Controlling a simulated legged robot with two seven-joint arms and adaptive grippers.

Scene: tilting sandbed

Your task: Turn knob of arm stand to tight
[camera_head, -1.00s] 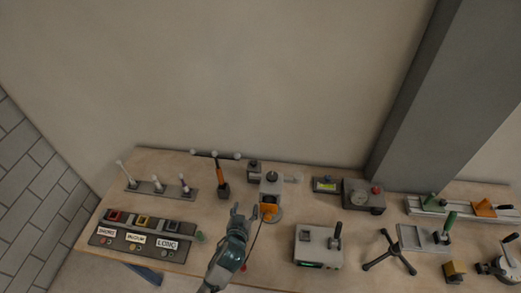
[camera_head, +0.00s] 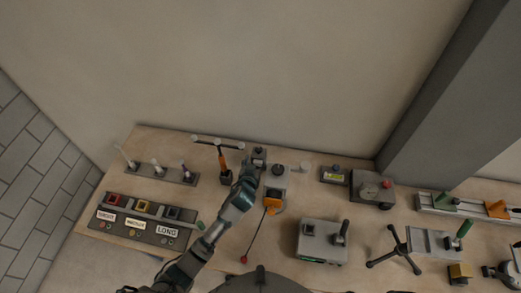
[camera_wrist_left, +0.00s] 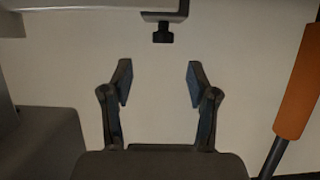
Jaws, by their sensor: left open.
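My left gripper (camera_head: 250,167) reaches over the table between a T-shaped stand with an orange post (camera_head: 222,158) and a grey unit with a dark knob on top (camera_head: 278,170). In the left wrist view the two fingers (camera_wrist_left: 160,85) are apart with nothing between them. A small black knob (camera_wrist_left: 163,32) on a metal bracket (camera_wrist_left: 165,15) lies just beyond the fingertips, roughly centred and not touched. I cannot tell whether the knob is tight or loose. A small dark block (camera_head: 258,154) stands just past the gripper. My right gripper is not in view.
The orange post (camera_wrist_left: 298,85) is close at the right of the wrist view, and a grey body (camera_wrist_left: 45,140) is close at the left. The wall is behind.

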